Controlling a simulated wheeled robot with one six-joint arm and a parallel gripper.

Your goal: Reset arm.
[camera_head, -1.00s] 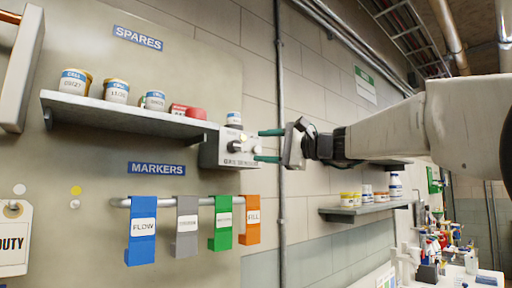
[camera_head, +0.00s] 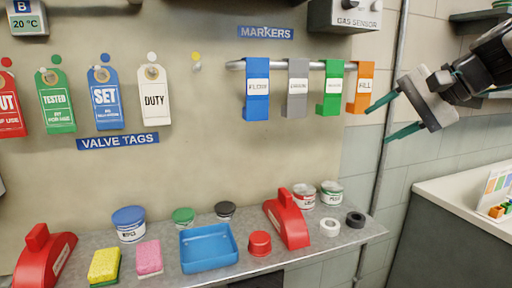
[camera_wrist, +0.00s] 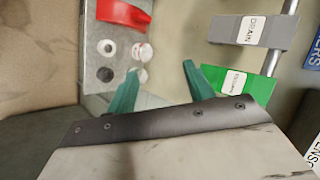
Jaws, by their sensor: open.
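My gripper (camera_head: 384,117) is at the upper right of the head view, its two green fingers spread apart with nothing between them. It hangs in the air just right of the orange marker (camera_head: 362,88) on the rail. In the wrist view the open fingers of my gripper (camera_wrist: 158,88) point toward the wall and shelf, near the green marker (camera_wrist: 235,83). My arm comes in from the right edge of the head view.
Blue (camera_head: 257,92), grey and green markers hang from the rail. Below, a shelf (camera_head: 335,238) carries a blue tray (camera_head: 208,250), red objects, sponges, jars and tape rolls. Valve tags (camera_head: 105,98) hang at left. A counter (camera_head: 460,200) stands at right.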

